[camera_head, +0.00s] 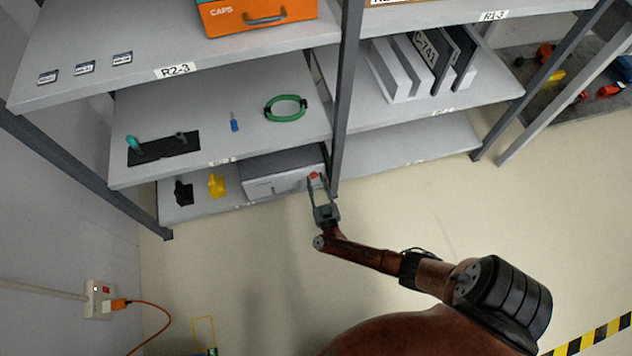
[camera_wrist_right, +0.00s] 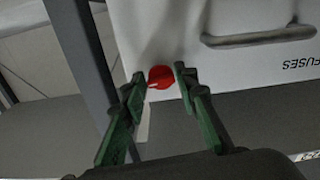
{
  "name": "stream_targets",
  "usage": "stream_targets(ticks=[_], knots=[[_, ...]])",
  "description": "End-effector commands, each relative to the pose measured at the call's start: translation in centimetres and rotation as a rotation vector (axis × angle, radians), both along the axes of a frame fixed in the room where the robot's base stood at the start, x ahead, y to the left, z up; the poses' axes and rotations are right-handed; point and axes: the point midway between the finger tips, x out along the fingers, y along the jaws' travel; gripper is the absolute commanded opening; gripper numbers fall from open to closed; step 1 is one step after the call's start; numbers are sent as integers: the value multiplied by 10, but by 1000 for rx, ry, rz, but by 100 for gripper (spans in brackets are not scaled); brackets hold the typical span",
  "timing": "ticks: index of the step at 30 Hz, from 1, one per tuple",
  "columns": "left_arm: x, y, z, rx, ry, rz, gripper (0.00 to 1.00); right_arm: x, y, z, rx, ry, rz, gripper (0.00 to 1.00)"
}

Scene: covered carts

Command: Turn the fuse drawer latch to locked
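The fuse drawer (camera_head: 285,176) is a grey-white box on the lowest shelf, with a bar handle and its front facing me. In the right wrist view its white front (camera_wrist_right: 170,30) shows the handle and the word FUSES upside down. The red latch knob (camera_wrist_right: 161,77) is on the drawer front near its edge; it also shows in the head view (camera_head: 314,175). My right gripper (camera_wrist_right: 160,76) is open, with one finger on each side of the knob. A gap shows beside the right finger; contact on the left is unclear. My left gripper is not in view.
A dark shelf post (camera_head: 345,100) stands close beside the drawer and my right gripper. A yellow object (camera_head: 216,185) and a black one (camera_head: 183,193) share the lowest shelf. The floor (camera_head: 420,210) in front is clear.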

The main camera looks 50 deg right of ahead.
Motion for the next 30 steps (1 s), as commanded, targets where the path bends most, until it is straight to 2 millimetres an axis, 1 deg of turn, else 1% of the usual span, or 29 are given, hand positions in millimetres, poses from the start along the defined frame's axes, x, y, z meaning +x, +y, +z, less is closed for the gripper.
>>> stream_targets(ticks=[1, 11, 20, 24, 30], knots=[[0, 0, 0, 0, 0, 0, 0, 0, 0, 0, 0, 0, 0, 23], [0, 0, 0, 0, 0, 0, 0, 0, 0, 0, 0, 0, 0, 0], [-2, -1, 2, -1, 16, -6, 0, 0, 1, 0, -31, 22, 0, 0], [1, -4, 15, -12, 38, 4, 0, -1, 1, 1, -87, 58, -1, 0], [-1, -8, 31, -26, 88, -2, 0, -1, 1, 2, -219, 139, -2, 0]])
